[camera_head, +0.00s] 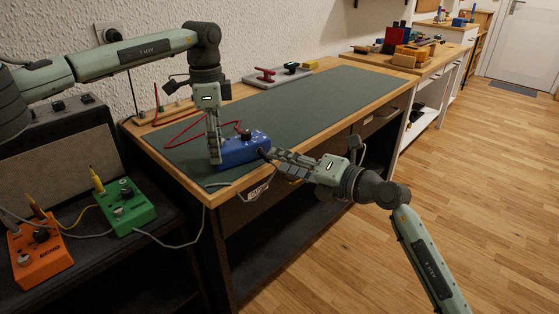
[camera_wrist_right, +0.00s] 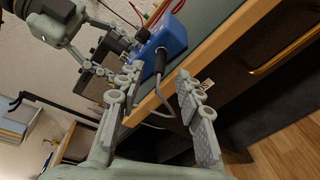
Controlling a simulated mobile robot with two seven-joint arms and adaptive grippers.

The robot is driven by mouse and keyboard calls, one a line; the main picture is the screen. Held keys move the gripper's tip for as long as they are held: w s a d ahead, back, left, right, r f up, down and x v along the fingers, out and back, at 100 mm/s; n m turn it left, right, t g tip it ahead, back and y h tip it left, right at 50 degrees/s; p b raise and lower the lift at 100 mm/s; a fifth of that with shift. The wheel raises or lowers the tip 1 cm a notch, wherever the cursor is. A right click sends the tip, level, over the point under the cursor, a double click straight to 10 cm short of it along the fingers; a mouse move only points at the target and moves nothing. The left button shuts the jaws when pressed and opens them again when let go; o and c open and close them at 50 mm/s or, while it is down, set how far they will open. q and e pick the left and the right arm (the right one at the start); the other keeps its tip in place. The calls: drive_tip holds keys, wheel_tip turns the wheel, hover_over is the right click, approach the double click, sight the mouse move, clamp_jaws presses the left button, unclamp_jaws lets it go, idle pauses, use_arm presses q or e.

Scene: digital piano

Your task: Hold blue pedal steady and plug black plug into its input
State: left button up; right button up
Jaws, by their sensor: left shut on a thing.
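The blue pedal (camera_head: 243,149) sits on the green mat near the workbench's front left corner. My left gripper (camera_head: 215,158) comes down from above and is shut on its left end. My right gripper (camera_head: 274,156) is at the pedal's right end. In the right wrist view, the fingers of my right gripper (camera_wrist_right: 157,75) are spread apart. The black plug (camera_wrist_right: 160,62) lies between and just beyond their tips, its front end at the side of the blue pedal (camera_wrist_right: 168,37), seemingly in the input. A grey cable trails from it. The contact at the input is too small to judge fully.
A red cable (camera_head: 186,130) lies on the mat (camera_head: 310,100) behind the pedal. Green (camera_head: 128,207) and orange (camera_head: 40,252) pedals with yellow plugs stand on a lower dark surface at left. A tray (camera_head: 278,77) lies at the back. The mat's right part is clear.

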use_arm(q)
drive_tip(key=shift+s+f, duration=0.1)
drive_tip(key=shift+f, duration=0.1)
use_arm(e)
drive_tip(key=shift+s, duration=0.1)
drive_tip(key=v, duration=1.2)
drive_tip(key=shift+s, duration=0.1)
use_arm(q)
drive_tip(key=o, duration=1.6)
drive_tip(key=shift+r, duration=0.15)
drive_tip(key=shift+r, duration=0.1)
drive_tip(key=shift+r+p, duration=1.95)
drive_tip(key=shift+r, duration=1)
use_arm(e)
wheel_tip(320, 180, up, 4)
drive_tip(key=shift+f, duration=0.2)
